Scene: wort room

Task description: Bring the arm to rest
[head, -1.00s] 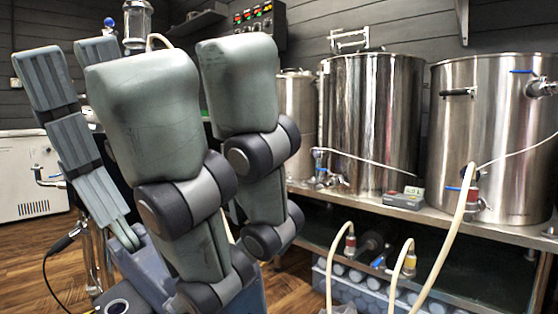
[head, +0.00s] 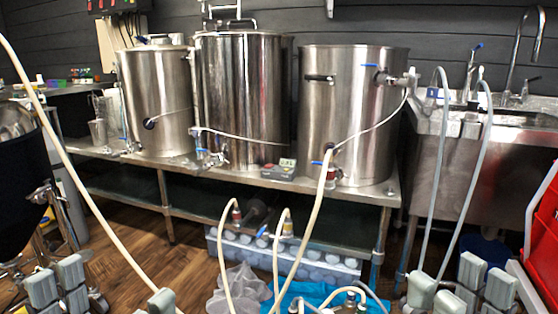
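My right gripper (head: 452,288) is at the lower right of the head view. Its grey-green fingers stand apart with nothing seen between them, so it is open. My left gripper (head: 112,288) is at the lower left, partly cut off by the bottom edge. Its fingers are also spread, with a gap between the pair at the left and the one at the right. Neither gripper is seen touching a thing of the room. The arms behind them are mostly out of view.
A metal bench (head: 270,181) carries a left kettle (head: 160,105), a middle kettle (head: 240,100) and a right kettle (head: 352,120). Pale hoses (head: 318,205) hang in front. A bottle crate (head: 330,262) sits below. A sink (head: 470,150) and red object (head: 543,240) are right.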

